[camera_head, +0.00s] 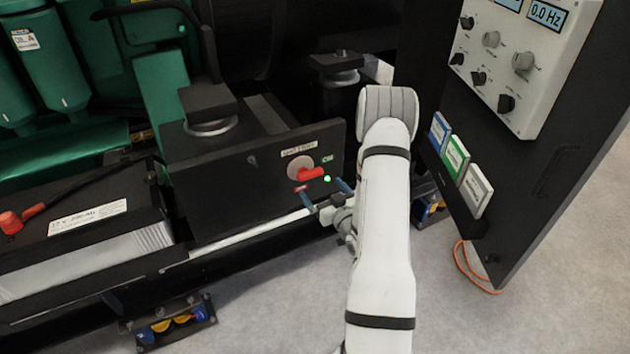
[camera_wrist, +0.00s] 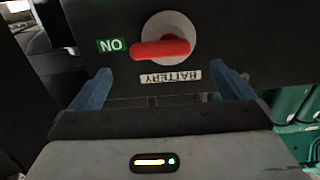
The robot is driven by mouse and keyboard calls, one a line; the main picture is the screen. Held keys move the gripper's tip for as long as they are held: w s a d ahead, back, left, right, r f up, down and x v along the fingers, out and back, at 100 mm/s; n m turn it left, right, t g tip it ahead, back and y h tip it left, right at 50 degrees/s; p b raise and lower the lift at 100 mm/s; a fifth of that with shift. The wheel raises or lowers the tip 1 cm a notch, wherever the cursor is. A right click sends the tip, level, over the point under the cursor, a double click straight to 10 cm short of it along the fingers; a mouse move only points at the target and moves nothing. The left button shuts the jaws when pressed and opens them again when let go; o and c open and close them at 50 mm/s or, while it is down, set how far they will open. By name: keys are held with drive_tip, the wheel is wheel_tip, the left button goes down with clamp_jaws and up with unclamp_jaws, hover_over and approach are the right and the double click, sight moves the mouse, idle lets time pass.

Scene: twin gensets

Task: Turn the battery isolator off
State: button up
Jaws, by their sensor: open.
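The battery isolator is a red handle (camera_head: 311,174) on a pale round disc (camera_head: 297,164), set in a black panel. The handle lies nearly level, its free end to the right near the green ON label (camera_head: 327,159). A red label (camera_head: 301,188) sits below the disc. In the wrist view, upside down, the red handle (camera_wrist: 162,49) points left at the ON label (camera_wrist: 111,45). My gripper (camera_head: 324,191) is open in front of the panel, just below the handle. In the wrist view its blue fingers (camera_wrist: 161,72) stand wide apart, with the handle between and beyond them, apparently untouched.
A battery (camera_head: 95,225) with a red terminal cap lies left of the panel. A grey control box (camera_head: 525,60) on a dark upright panel stands at the right, with several cards below it. An orange cable (camera_head: 470,272) lies on the floor. Open floor spreads in front.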

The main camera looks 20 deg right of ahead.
sight(312, 177)
drive_tip(key=w, duration=0.6)
drive_tip(key=shift+w+a, duration=0.1)
drive_tip(key=shift+c, duration=0.2)
